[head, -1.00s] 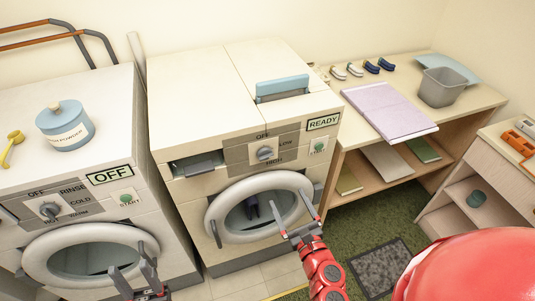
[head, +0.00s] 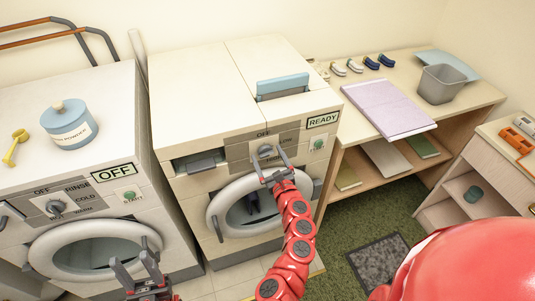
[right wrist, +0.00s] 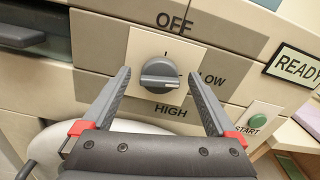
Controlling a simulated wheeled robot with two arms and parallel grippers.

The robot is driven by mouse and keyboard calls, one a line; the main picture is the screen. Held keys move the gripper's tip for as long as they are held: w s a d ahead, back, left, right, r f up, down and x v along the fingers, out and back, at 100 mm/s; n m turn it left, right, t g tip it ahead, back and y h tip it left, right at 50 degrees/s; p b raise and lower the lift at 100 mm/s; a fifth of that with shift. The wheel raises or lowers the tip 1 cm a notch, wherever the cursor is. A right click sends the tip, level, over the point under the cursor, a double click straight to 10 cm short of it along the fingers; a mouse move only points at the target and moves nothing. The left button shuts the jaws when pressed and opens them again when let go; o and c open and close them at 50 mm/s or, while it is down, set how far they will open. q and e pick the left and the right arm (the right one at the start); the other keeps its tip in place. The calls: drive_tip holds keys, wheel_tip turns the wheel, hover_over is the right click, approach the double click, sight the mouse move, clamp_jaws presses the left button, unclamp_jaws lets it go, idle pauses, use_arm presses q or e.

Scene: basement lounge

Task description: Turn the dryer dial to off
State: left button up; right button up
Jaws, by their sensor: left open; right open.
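The dryer (head: 190,110) is the white machine in the middle, with a sign that reads READY. Its grey dial (right wrist: 160,74) sits on a beige plate marked OFF above, LOW to the right and HIGH below. The dial's raised bar lies roughly sideways in the right wrist view; which label it points at is hard to tell. My right gripper (right wrist: 160,82) is open, its fingers on either side of the dial and apart from it. It shows in the head view (head: 269,163) just in front of the dial. My left gripper (head: 134,264) is open and empty before the left machine.
A green START button (right wrist: 263,110) is right of the dial. The round dryer door (head: 222,205) is below it. A washer (head: 70,190) with an OFF sign stands left. A wooden shelf table (head: 480,95) stands right.

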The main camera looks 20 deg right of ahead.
drive_tip(key=shift+w, duration=0.35)
drive_tip(key=c, duration=1.3)
drive_tip(key=shift+f, duration=0.1)
drive_tip(key=shift+c, duration=0.2)
